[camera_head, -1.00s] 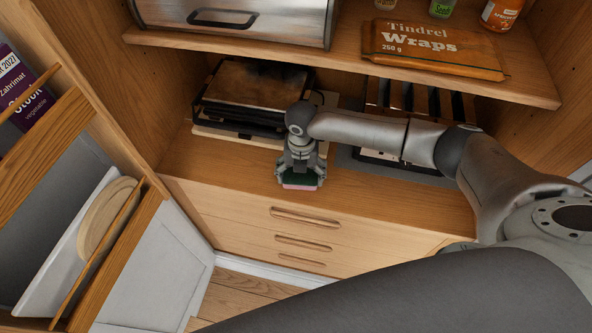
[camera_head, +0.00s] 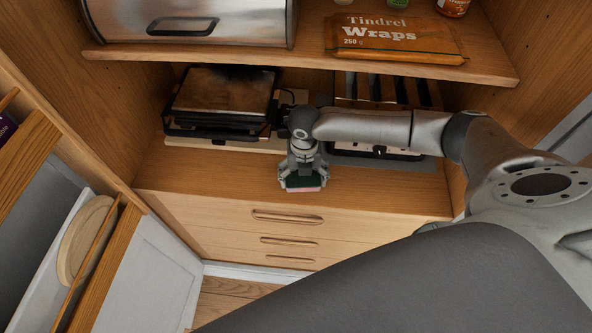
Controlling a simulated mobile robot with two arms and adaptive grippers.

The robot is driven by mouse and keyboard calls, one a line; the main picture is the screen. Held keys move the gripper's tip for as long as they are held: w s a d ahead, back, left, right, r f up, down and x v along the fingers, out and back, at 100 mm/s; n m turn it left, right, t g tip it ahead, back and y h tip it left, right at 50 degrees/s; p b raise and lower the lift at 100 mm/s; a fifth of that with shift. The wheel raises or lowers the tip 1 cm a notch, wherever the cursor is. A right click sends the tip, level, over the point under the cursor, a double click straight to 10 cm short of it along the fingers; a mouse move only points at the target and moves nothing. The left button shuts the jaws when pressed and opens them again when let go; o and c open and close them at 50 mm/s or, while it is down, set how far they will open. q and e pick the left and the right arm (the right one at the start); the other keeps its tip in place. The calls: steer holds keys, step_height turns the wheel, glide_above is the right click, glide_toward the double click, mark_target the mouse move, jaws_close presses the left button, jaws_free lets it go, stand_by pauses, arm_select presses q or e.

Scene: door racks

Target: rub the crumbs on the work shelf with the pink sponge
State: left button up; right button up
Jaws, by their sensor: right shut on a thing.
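My right gripper (camera_head: 303,179) points down at the front part of the work shelf (camera_head: 220,177). It is shut on the pink sponge (camera_head: 304,189), which shows a pink lower edge and a dark green layer above it. The sponge is at the shelf's front edge; I cannot tell whether it touches the surface. No crumbs can be made out on the bare wood; they may be too small or hidden under the gripper and sponge. My left gripper is not in view.
A contact grill (camera_head: 222,98) stands on a board at the back left of the work shelf. A toaster (camera_head: 385,92) stands behind my right arm on a grey mat. The upper shelf holds a bread bin (camera_head: 190,22) and a wraps packet (camera_head: 395,38). An open door rack (camera_head: 95,245) is at the left.

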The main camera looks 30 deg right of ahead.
mark_target(315, 179)
steer(key=shift+s+d, duration=0.55)
steer(key=shift+d, duration=0.25)
steer(key=shift+s+d, duration=0.5)
steer(key=shift+d, duration=0.3)
steer(key=shift+f, duration=0.1)
steer(key=shift+a, duration=0.15)
steer(key=shift+w+a, duration=0.1)
steer(key=shift+a, duration=0.1)
steer(key=shift+w+a, duration=0.55)
steer(key=shift+a, duration=0.2)
steer(key=shift+w+a, duration=0.55)
steer(key=shift+a, duration=0.15)
steer(key=shift+w+a+b, duration=0.1)
steer(key=shift+w+a, duration=0.35)
steer(key=shift+a, duration=0.25)
steer(key=shift+w+a+b, duration=0.15)
steer(key=shift+w+a, duration=0.25)
steer(key=shift+a, duration=0.3)
steer(key=shift+w+a+b, duration=0.1)
steer(key=shift+w+a, duration=0.35)
steer(key=shift+a, duration=0.25)
steer(key=shift+w+a, duration=0.7)
steer(key=shift+a, duration=0.25)
steer(key=shift+w+a+b, duration=0.3)
steer(key=shift+w+a, duration=0.25)
steer(key=shift+a, duration=0.15)
steer(key=shift+w+a+b, duration=0.3)
steer(key=shift+w+a, duration=0.2)
steer(key=shift+a, duration=0.2)
